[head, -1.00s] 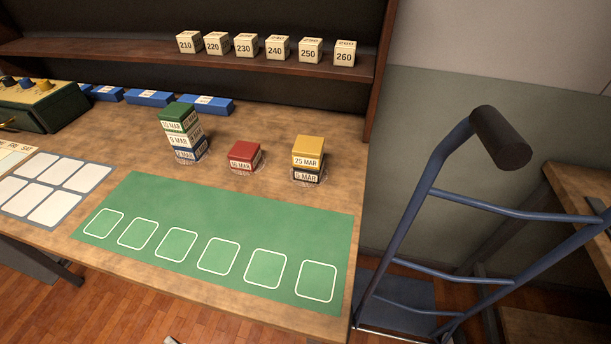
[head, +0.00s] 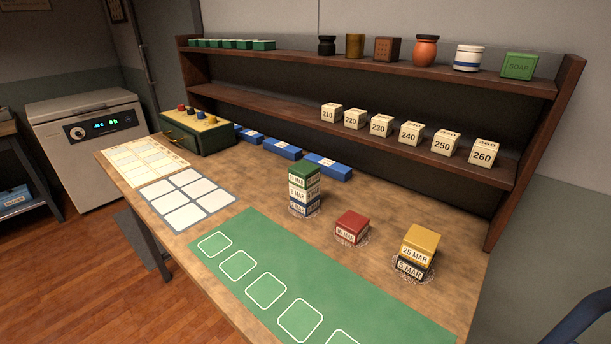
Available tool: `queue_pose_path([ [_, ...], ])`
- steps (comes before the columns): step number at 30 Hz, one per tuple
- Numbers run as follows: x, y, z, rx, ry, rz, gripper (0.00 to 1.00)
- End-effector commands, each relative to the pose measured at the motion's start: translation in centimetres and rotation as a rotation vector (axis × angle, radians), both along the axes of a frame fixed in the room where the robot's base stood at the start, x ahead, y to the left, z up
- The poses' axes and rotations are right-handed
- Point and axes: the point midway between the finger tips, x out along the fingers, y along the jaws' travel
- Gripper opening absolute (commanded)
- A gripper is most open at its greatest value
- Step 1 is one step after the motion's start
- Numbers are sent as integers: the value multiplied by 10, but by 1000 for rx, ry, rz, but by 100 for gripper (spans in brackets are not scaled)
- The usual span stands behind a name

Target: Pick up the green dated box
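The green dated box (head: 304,175) is the top of a stack on the wooden table. A white dated box (head: 303,193) is under it, and a blue dated box (head: 304,208) is at the bottom. The green box's front label ends in "MAR"; its number is too small to read surely. The stack stands upright, left of a red dated box (head: 351,226). My gripper is not in view.
A yellow dated box (head: 421,241) sits on a dark one (head: 412,268) at the right. A green mat (head: 330,293) with outlined squares lies in front. Blue boxes (head: 283,148) lie behind, below a shelf (head: 300,106) with numbered cubes. A green case (head: 198,133) stands at the left.

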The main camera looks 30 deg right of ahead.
Motion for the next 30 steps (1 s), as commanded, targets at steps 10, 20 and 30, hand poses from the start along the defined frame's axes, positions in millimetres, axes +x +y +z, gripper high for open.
queue_pose_path([
  [10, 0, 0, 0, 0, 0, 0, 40],
  [20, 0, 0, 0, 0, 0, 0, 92],
  [30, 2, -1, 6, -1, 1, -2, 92],
])
